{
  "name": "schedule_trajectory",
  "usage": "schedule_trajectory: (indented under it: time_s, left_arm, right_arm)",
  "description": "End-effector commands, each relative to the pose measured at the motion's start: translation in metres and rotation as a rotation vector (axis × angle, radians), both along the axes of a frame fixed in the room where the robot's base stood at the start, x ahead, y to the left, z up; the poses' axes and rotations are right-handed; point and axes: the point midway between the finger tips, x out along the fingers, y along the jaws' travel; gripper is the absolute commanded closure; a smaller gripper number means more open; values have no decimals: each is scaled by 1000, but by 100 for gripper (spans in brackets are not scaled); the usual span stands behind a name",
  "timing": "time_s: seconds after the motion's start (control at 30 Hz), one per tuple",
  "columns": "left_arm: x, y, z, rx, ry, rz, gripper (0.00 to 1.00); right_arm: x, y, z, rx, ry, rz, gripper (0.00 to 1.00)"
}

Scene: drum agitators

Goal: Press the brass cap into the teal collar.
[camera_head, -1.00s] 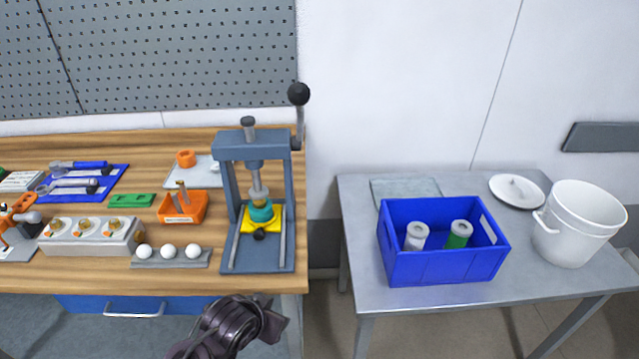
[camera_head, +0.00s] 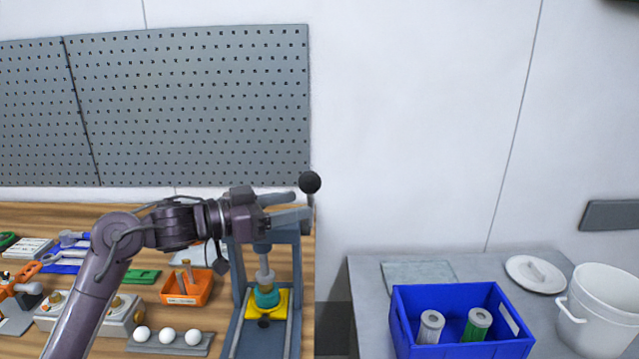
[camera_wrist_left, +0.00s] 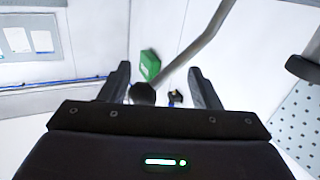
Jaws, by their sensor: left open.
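The teal collar (camera_head: 266,297) sits on the yellow fixture (camera_head: 283,303) at the foot of the grey press, below its ram (camera_head: 263,262). The brass cap is too small to make out clearly at the collar's top. The press lever ends in a black ball knob (camera_head: 310,182) above the frame's right side. My left gripper (camera_head: 303,205) is open by the press top, its fingers pointing right, close to the knob. In the left wrist view the knob (camera_wrist_left: 142,93) and its grey rod (camera_wrist_left: 195,45) appear between the open fingers; contact cannot be told. My right gripper is out of view.
An orange bin (camera_head: 187,287) and a tray of white balls (camera_head: 170,346) lie left of the press. A blue crate (camera_head: 455,350) with two cylinders and a white bucket (camera_head: 597,305) stand on the right table.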

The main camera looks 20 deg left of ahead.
Motion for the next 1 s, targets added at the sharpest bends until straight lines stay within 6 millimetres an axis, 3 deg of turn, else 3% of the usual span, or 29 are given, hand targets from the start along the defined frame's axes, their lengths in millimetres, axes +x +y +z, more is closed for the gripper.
schedule_trajectory:
  time_s: [0.03, 0.1, 0.23, 0.7, 1.0]
  left_arm:
    - [-5, 6, 17, -16, 3, -39, 43]
    - [-12, 10, 32, -41, 16, -86, 43]
    - [-19, 12, 46, -63, 32, -128, 43]
    - [16, -43, 48, -67, 33, -132, 43]
    - [23, -52, 45, -64, 32, -131, 43]
  right_arm:
    - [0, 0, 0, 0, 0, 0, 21]
    - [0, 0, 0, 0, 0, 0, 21]
    - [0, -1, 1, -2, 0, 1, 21]
    - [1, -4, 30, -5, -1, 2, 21]
    - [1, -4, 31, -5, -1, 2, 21]
